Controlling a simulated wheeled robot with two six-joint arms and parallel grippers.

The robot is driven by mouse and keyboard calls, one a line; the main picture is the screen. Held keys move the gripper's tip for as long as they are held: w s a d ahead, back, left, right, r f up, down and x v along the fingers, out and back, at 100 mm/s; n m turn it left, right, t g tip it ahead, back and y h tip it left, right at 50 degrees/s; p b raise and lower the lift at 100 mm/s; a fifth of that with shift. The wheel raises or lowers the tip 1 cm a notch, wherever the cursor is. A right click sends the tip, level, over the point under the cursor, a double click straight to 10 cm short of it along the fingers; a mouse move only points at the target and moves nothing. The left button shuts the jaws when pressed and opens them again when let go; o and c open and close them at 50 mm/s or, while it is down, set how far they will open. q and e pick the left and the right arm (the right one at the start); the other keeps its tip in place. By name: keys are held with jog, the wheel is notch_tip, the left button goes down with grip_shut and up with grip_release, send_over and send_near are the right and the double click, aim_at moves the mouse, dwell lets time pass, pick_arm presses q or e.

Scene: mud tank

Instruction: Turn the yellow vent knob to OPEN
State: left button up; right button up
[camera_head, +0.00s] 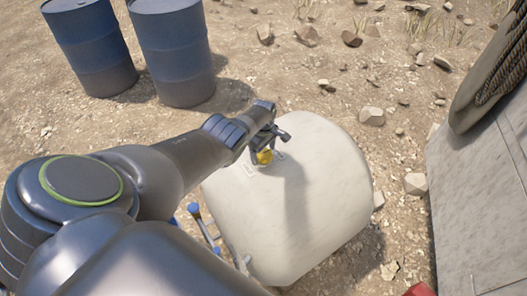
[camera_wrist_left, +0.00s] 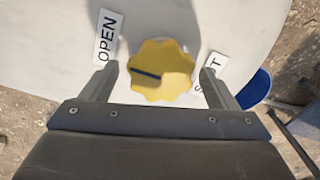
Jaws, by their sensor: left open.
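The yellow vent knob (camera_head: 264,156) sits on top of the white tank (camera_head: 325,190). In the left wrist view the knob (camera_wrist_left: 161,70) has a scalloped edge and a dark blue pointer line on its left half. The line points left, roughly toward the OPEN label (camera_wrist_left: 107,37). A second label (camera_wrist_left: 213,70), partly hidden by a finger, stands right of the knob. My left gripper (camera_wrist_left: 160,85) is open, with one finger on each side of the knob and visible gaps to it. Whether the fingers reach down to its height, I cannot tell. My right gripper is not in view.
Two blue barrels (camera_head: 92,48) (camera_head: 172,50) stand at the back left. A grey panelled box (camera_head: 480,190) with a coiled rope (camera_head: 500,60) stands at the right. Blue-handled pipework (camera_head: 203,226) is at the tank's lower left. Stones lie on the dirt ground.

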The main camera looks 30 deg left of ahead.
pick_arm(q)
jog(key=shift+r, duration=0.1)
notch_tip(320, 180, up, 9)
jog(key=p, duration=0.7)
notch_tip(320, 180, up, 8)
send_over(263, 154)
jog(key=shift+w+r, duration=0.1)
dwell(0.3)
